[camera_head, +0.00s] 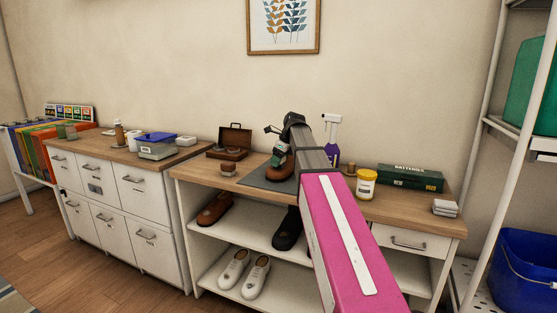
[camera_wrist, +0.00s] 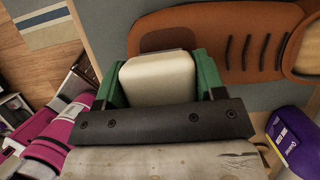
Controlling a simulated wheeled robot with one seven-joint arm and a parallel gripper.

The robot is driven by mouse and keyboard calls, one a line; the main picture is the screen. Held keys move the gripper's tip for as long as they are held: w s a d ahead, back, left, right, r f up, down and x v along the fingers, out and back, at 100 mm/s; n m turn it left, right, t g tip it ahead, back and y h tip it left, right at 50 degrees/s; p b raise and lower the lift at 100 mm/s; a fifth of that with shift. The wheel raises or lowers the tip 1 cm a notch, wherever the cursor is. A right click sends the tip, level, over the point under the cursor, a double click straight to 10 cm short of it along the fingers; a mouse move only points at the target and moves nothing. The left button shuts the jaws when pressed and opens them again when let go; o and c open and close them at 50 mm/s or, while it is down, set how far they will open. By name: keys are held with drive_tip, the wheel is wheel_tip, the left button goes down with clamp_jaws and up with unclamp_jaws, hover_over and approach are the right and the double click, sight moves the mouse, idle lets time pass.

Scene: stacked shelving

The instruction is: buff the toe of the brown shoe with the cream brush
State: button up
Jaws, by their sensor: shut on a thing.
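The brown shoe (camera_wrist: 211,52) lies on a grey mat (camera_wrist: 110,15) in the wrist view, with its laces and tan opening to the right. A darker patch (camera_wrist: 165,38) marks its toe. My gripper (camera_wrist: 160,66) has green fingers shut on the cream brush (camera_wrist: 157,85), which lies over the toe's lower edge in the picture; I cannot tell whether it touches. In the head view, the shoe (camera_head: 287,166) is partly hidden by my gripper (camera_head: 276,150), and the mat (camera_head: 257,177) lies on the wooden bench top.
A purple spray bottle (camera_head: 332,150) stands close to the right of the shoe. A yellow jar (camera_head: 366,184) and a green batteries box (camera_head: 410,178) are further right. An open brown case (camera_head: 234,141) and a small round brown item (camera_head: 228,169) stand left of the mat.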

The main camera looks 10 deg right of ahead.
drive_tip(key=shift+s+f, duration=0.1)
drive_tip(key=shift+s, duration=0.4)
drive_tip(key=shift+w, duration=0.75)
drive_tip(key=shift+w+f, duration=0.15)
drive_tip(key=shift+w, duration=0.05)
drive_tip(key=shift+c, duration=0.4)
drive_tip(key=shift+w, duration=0.8)
drive_tip(key=shift+s+a+r, duration=0.1)
drive_tip(key=shift+s+a, duration=0.05)
drive_tip(key=shift+s, duration=0.4)
drive_tip(key=shift+s+a+r, duration=0.1)
drive_tip(key=shift+s, duration=0.4)
drive_tip(key=shift+s+a+f, duration=0.1)
drive_tip(key=shift+s+f, duration=0.05)
drive_tip(key=shift+s, duration=0.6)
drive_tip(key=shift+w+f, duration=0.15)
drive_tip(key=shift+w, duration=1.8)
drive_tip(key=shift+s+r, duration=0.2)
drive_tip(key=shift+s, duration=0.95)
drive_tip(key=shift+s+f, duration=0.15)
drive_tip(key=shift+s, duration=0.6)
drive_tip(key=shift+w, duration=1.65)
drive_tip(key=shift+s, duration=1.2)
